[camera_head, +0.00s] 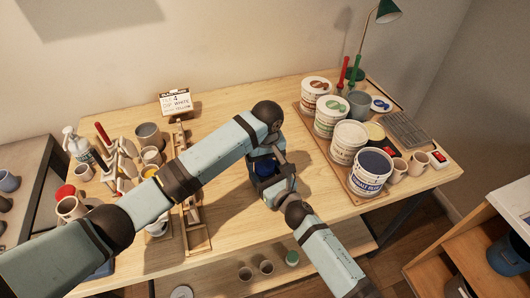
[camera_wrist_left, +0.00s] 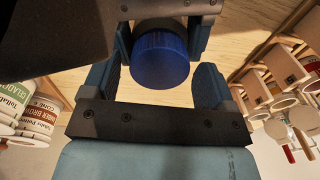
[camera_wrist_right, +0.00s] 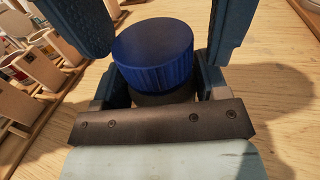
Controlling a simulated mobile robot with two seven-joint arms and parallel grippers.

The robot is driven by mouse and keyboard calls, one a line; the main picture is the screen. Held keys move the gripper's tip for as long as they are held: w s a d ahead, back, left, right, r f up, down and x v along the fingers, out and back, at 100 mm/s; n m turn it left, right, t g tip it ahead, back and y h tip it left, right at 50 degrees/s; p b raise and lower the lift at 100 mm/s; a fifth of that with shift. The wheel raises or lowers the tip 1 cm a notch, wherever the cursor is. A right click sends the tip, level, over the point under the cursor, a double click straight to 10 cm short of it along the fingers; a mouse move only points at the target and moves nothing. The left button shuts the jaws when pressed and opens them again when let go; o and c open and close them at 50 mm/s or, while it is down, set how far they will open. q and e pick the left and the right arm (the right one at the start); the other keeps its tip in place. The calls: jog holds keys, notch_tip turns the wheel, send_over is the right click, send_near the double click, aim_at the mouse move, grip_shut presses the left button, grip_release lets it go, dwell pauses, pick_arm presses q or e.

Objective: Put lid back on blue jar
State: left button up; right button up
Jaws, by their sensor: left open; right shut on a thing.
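A blue ribbed lid (camera_wrist_right: 153,55) sits over a darker, narrower part (camera_wrist_right: 165,98) that looks like the jar's body, mostly hidden; whether the lid is fully seated I cannot tell. My right gripper (camera_wrist_right: 165,85) is shut around this jar below the lid. My left gripper (camera_wrist_left: 158,80) is open, its fingers spread on either side of the lid (camera_wrist_left: 160,62), apparently without clamping it. In the head view the lid (camera_head: 264,168) shows between the two grippers, partly hidden by my arms, over the middle of the table.
A wooden table (camera_head: 330,220) has bare surface around the grippers. On the right, labelled tubs (camera_head: 349,142) stand on a board, with a tub with a dark blue top (camera_head: 374,162) nearest. Mugs and a wooden tool rack (camera_head: 194,215) stand left, close beneath my left arm.

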pick_arm(q)
jog(key=shift+f, duration=0.2)
jog(key=c, duration=0.9)
jog(key=m, duration=0.5)
jog(key=shift+m, duration=0.3)
jog(key=shift+c, duration=0.2)
jog(key=m, duration=1.5)
jog(key=shift+m, duration=0.4)
jog(key=o, duration=1)
